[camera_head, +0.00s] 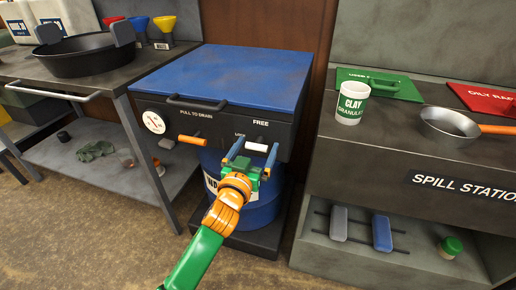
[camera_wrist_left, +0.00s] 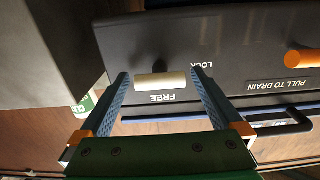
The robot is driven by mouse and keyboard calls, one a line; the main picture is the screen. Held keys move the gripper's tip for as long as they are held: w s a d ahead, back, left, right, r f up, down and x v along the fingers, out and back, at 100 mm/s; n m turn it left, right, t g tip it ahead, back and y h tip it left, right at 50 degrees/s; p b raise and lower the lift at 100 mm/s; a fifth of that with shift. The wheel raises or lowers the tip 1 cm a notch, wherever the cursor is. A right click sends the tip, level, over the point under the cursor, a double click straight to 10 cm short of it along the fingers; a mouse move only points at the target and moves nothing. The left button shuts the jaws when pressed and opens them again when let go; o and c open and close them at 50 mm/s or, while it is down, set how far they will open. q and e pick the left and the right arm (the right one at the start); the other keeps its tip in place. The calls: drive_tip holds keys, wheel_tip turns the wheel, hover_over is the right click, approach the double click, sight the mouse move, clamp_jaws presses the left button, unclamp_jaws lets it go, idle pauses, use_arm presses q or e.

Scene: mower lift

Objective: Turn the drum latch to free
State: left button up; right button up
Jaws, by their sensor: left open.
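The drum latch is a short cream handle (camera_head: 257,147) on the dark front panel, by the FREE and LOCK labels. It lies roughly level. In the left wrist view, which shows the panel upside down, the latch handle (camera_wrist_left: 164,80) sits between the fingers, nearest the FREE label. My left gripper (camera_head: 256,150) is open in front of the panel, with one blue finger on each side of the handle. Gaps show at both handle ends in the left wrist view, between the fingertips (camera_wrist_left: 160,75). My right gripper is not in view.
An orange drain handle (camera_head: 192,140) sticks out left of the latch. A black bar handle (camera_head: 197,103) runs above, under the blue lid (camera_head: 235,75). A blue drum (camera_head: 262,212) stands below, partly behind my arm. Benches stand on both sides.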

use_arm(q)
drive_tip(key=shift+w+d, duration=0.1)
drive_tip(key=shift+w, duration=0.2)
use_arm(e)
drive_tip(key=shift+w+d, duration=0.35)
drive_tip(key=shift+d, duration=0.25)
use_arm(q)
drive_tip(key=c, duration=1)
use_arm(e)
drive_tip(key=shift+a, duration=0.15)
